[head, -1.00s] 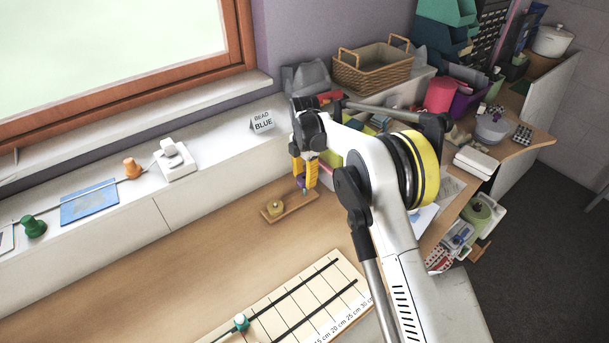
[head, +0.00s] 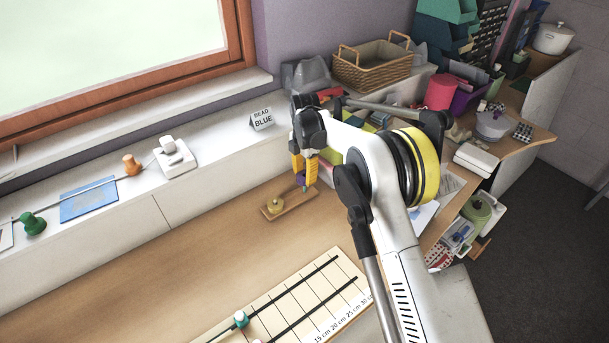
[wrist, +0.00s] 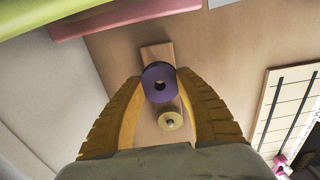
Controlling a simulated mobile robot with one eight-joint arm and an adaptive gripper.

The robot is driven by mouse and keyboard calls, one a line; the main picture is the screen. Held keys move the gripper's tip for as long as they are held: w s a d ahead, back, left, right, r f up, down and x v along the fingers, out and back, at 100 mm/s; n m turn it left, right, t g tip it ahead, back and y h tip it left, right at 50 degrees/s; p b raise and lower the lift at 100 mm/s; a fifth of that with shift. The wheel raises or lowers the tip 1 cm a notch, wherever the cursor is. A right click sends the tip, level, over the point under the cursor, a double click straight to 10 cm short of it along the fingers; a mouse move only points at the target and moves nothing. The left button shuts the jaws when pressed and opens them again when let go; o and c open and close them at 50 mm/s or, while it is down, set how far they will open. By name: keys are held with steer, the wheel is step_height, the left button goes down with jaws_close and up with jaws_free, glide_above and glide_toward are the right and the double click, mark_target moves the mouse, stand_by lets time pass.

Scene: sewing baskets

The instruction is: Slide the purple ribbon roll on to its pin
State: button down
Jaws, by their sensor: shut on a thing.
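The purple ribbon roll (wrist: 158,77) is held between the two yellow fingers of my gripper (wrist: 161,88), with its dark centre hole facing the wrist camera. In the head view my gripper (head: 306,178) is over the right end of a small wooden stand (head: 289,210). A thin greenish pin (head: 305,189) shows just below the fingertips. The roll is mostly hidden by the fingers there, and I cannot tell whether it touches the pin. A yellow roll (head: 275,203) sits at the stand's left end; it also shows in the wrist view (wrist: 171,119).
A ruled measuring board (head: 300,300) lies at the front of the table. A white ledge with a "BEAD BLUE" sign (head: 262,119) and a white block (head: 174,159) runs along the window. The wooden tabletop left of the stand is clear.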

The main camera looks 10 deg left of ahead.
steer(key=shift+f+b, duration=0.55)
steer(key=shift+f, duration=0.35)
steer(key=shift+r, duration=0.1)
steer(key=shift+r+p, duration=0.35)
steer(key=shift+r, duration=0.35)
steer(key=shift+f+b, duration=0.4)
steer(key=shift+f, duration=0.2)
stand_by(0.8)
steer(key=shift+r, duration=0.6)
steer(key=shift+n, duration=0.4)
